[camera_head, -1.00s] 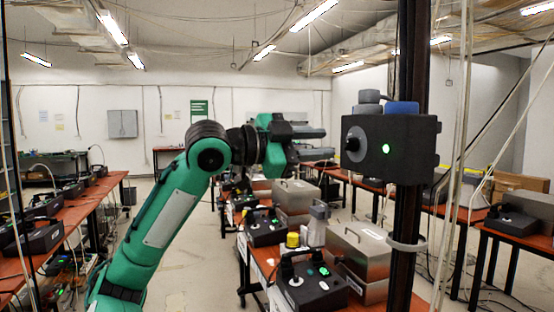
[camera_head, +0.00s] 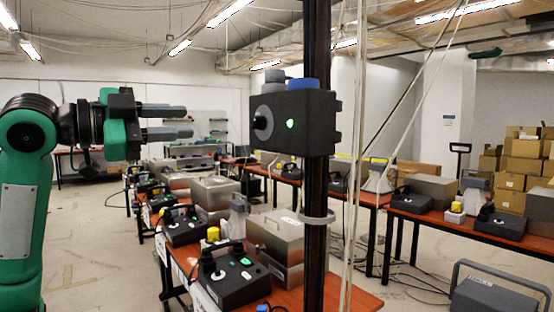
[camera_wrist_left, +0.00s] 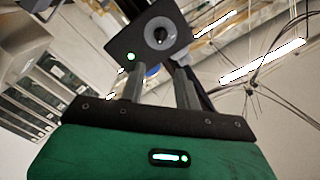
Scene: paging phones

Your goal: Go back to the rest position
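My left gripper (camera_head: 190,122) is in the head view at the left, pointing right, with its two grey fingers apart and nothing between them. Its fingers also show in the left wrist view (camera_wrist_left: 158,85), spread and empty. A dark box (camera_head: 305,122) with a green light and a round black knob is fixed on a black post, with a blue and a grey cap on top. The box is right of my fingertips, with a visible gap in the picture. It also shows beyond the fingers in the left wrist view (camera_wrist_left: 172,28). My right gripper is out of view.
A table (camera_head: 345,297) with black phone units (camera_head: 232,278) and metal cases (camera_head: 274,246) stands below. The black post (camera_head: 317,200) and hanging cables (camera_head: 352,180) stand in front. More tables (camera_head: 509,236) and cardboard boxes (camera_head: 524,150) are at the right. Floor shows at the lower left.

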